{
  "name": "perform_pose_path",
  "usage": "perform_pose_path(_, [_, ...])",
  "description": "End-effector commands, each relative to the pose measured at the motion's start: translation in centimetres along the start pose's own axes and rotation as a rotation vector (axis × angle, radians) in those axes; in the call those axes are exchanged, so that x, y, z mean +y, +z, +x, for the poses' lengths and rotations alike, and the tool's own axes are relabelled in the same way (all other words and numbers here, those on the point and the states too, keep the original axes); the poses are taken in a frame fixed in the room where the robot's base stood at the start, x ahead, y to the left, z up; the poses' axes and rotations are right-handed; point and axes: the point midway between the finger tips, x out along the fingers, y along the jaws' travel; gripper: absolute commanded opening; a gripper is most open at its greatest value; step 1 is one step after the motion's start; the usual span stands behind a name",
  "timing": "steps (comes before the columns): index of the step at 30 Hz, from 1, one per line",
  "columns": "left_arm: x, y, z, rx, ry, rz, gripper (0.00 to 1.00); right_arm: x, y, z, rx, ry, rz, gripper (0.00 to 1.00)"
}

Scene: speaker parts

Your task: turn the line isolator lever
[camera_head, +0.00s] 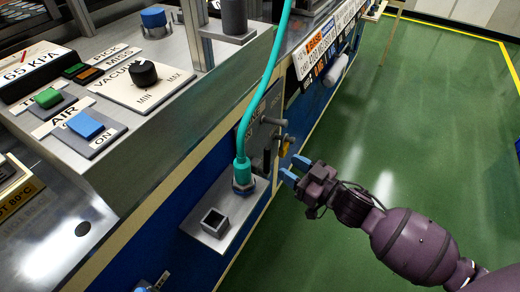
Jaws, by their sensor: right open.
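A grey plate (256,136) with partly readable lettering is fixed to the blue front of the bench. A grey lever-like bar (274,121) sticks out from it to the right; I take this to be the isolator lever, but its details are small. A small yellow part (286,146) sits just below and right of it. My right gripper (292,170) is open and empty, with blue fingertips, below and right of the plate. It appears apart from the lever. My left gripper is not in view.
A teal hose (262,92) hangs in front of the plate and plugs into a metal shelf (206,232) with a square socket (215,223). The bench top carries a vacuum knob (143,73) and coloured switches. Green floor (400,120) is clear at right.

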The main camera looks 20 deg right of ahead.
Motion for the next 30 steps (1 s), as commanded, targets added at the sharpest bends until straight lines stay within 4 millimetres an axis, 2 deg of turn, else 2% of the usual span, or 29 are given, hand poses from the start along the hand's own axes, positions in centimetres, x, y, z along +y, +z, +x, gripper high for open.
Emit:
perform_pose_path(9, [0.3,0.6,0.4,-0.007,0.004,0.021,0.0,-0.1,0.3,4.4,-0.003,0.0,0.002,0.45])
perform_pose_path(18, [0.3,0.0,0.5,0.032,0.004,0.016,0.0,-0.1,0.3,8.3,-0.004,0.0,0.002,0.45])
perform_pose_path(24, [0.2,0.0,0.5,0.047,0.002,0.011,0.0,0.0,0.1,9.5,-0.003,0.002,0.0,0.45])
perform_pose_path(30, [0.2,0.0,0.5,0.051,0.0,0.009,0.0,0.0,0.0,9.8,-0.002,0.002,0.0,0.45])
